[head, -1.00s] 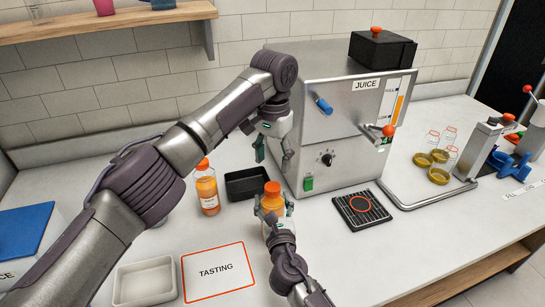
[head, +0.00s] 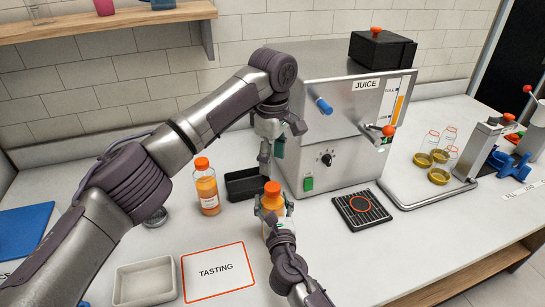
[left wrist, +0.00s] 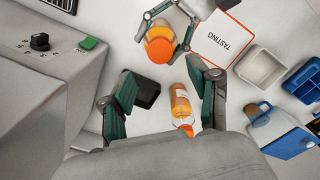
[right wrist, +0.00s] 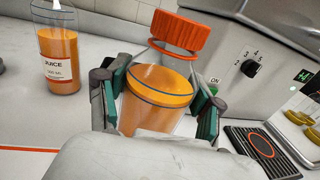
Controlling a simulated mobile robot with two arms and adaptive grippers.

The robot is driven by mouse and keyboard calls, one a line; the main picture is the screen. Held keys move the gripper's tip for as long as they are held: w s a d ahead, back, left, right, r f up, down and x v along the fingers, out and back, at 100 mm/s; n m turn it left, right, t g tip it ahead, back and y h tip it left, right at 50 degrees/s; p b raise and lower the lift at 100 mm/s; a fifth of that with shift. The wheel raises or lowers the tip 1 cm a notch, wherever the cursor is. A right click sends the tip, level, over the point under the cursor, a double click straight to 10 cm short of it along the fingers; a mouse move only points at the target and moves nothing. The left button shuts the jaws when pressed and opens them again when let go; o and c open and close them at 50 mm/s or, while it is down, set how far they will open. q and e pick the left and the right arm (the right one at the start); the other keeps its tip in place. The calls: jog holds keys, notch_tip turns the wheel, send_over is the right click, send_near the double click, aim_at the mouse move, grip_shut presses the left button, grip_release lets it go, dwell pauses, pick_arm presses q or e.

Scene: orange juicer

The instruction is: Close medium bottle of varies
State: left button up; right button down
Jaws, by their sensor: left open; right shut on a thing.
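A bottle of orange juice with an orange cap (head: 272,188) is held in my right gripper (head: 272,208) above the counter. In the right wrist view the juice (right wrist: 158,88) sits between the fingers, and the ribbed cap (right wrist: 180,30) is at the bottle's top, over a thin orange ring. I cannot tell how tightly the cap sits. The left wrist view shows the cap (left wrist: 160,50) from above. My left gripper (head: 278,150) is open and empty, above and behind the held bottle. Another capped juice bottle (head: 207,188) stands on the counter to the left.
A black tray (head: 246,184) stands behind the held bottle, beside the steel juice machine (head: 335,130). A TASTING mat (head: 217,271) and a white tray (head: 145,281) lie in front. A drip grate (head: 362,210) and several small bottles (head: 440,150) are to the right.

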aim_at(272, 186)
dwell(0.3)
pick_arm(q)
jog(key=shift+f, duration=4.05)
